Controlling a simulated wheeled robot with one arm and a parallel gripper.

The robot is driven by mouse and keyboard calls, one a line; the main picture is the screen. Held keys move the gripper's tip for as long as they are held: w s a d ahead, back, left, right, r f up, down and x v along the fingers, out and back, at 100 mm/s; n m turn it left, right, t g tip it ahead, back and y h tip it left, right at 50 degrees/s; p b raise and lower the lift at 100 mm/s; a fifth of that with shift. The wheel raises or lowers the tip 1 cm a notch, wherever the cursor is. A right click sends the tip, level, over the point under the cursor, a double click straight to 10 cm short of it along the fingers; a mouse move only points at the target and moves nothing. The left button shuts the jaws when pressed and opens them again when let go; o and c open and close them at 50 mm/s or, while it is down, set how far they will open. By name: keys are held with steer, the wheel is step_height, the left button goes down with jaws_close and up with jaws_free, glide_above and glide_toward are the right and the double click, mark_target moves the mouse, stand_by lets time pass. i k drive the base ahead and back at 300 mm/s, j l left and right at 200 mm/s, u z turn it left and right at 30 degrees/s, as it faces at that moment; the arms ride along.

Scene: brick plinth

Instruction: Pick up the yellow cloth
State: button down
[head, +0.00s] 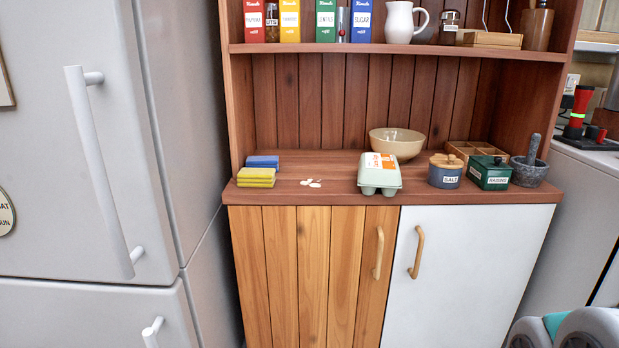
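The yellow cloth (256,178) appears as a small folded yellow stack at the left front of the wooden counter, close to its front edge. A blue folded cloth or sponge (262,161) lies just behind it; I cannot tell whether they touch. My gripper is not in view. Only a grey and teal part of my arm shows at the bottom right corner, well away from the yellow cloth.
White pieces (311,183) lie right of the cloth, then an egg carton (379,175), a bowl (397,143), a salt jar (445,171), a green raisins box (489,173) and a mortar (529,172). A shelf (400,50) overhangs behind. A fridge (90,150) stands at left.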

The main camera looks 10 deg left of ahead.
mark_target(246, 177)
steer(key=i, duration=0.95)
steer(key=l+u, duration=0.05)
